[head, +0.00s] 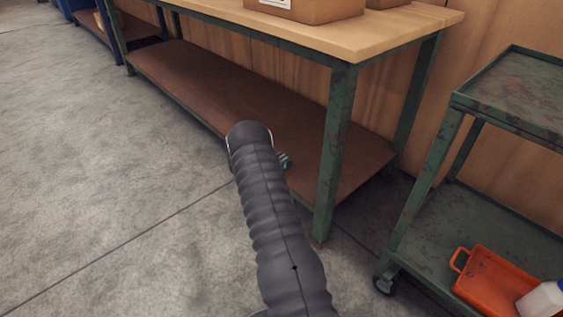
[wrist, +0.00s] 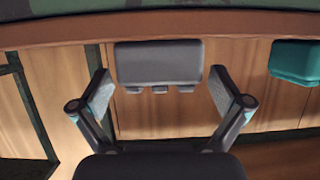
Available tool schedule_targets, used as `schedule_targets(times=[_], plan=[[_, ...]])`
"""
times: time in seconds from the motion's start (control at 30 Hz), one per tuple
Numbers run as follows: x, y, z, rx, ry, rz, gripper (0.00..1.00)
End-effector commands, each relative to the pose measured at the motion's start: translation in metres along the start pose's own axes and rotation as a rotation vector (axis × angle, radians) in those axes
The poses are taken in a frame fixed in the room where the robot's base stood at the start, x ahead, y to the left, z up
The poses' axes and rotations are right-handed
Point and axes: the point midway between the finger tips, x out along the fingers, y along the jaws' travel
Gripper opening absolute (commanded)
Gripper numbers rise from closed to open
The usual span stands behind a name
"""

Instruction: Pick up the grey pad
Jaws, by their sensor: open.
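The grey pad (wrist: 158,62) appears in the wrist view as a wide, rounded grey block with small tabs along its lower edge. It meets a brown board edge (wrist: 60,32) at the top of that view. My gripper (wrist: 160,80) is open, with one finger to the left of the pad and one to the right. The pad shows between the fingers, with gaps at both sides. I cannot tell how deep the fingers reach. In the head view my arm hides the pad and most of the gripper.
A teal block (wrist: 296,60) is right of the pad in the wrist view. The head view shows a green-framed workbench (head: 340,130) with a brown lower shelf (head: 190,85). A green cart (head: 520,95) holding an orange tray (head: 492,280) stands right. Floor at left is clear.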

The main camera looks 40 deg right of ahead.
Motion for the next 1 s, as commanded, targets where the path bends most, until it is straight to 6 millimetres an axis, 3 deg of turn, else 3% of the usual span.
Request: schedule_targets(times=[0.3, 0.53, 1.0], plan=[[0.0051, -0.0001, -0.0005, 0.000, 0.000, 0.000, 1.00], [0.0051, 0.0000, -0.0004, 0.000, 0.000, 0.000, 0.43], [0.0020, -0.0001, -0.0084, 0.001, 0.001, 0.000, 0.43]])
